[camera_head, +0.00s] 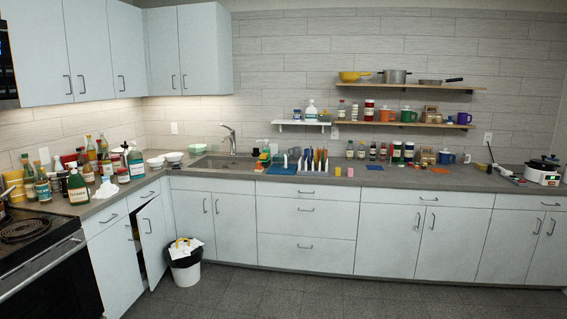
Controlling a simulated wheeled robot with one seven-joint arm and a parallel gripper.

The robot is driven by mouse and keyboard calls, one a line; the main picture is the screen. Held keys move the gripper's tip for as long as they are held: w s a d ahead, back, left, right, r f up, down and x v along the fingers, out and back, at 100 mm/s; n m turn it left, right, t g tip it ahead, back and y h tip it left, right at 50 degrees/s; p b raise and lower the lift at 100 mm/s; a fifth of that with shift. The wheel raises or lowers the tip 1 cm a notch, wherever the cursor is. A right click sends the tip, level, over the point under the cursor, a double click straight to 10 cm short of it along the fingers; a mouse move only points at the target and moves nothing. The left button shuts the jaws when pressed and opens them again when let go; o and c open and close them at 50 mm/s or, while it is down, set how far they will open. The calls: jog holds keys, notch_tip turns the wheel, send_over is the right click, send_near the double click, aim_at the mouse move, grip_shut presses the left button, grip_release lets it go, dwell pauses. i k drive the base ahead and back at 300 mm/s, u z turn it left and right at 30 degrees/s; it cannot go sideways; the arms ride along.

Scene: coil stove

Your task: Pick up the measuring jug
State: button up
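I cannot make out a measuring jug for sure in the head view; the vessels on the far counter and shelves are small. A blue mug-like vessel (446,157) stands on the back counter, right of the middle. An orange mug (384,113), a green mug (405,114) and another blue mug (462,118) stand on the lower wall shelf. My gripper is not in view.
The long counter (385,176) is crowded with bottles, jars and a dish rack. A coil stove (25,228) is at the left. A cupboard door (152,238) stands ajar beside a white bin (184,262). The floor (300,298) ahead is mostly clear.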

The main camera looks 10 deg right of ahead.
aim_at(284, 156)
jog(key=z, duration=0.7)
jog(key=i, duration=2.2)
jog(key=z, duration=0.35)
jog(key=i, duration=1.65)
jog(key=u, duration=0.75)
jog(key=i, duration=0.8)
jog(key=u, duration=1.95)
jog(key=i, duration=1.25)
jog(key=u, duration=0.35)
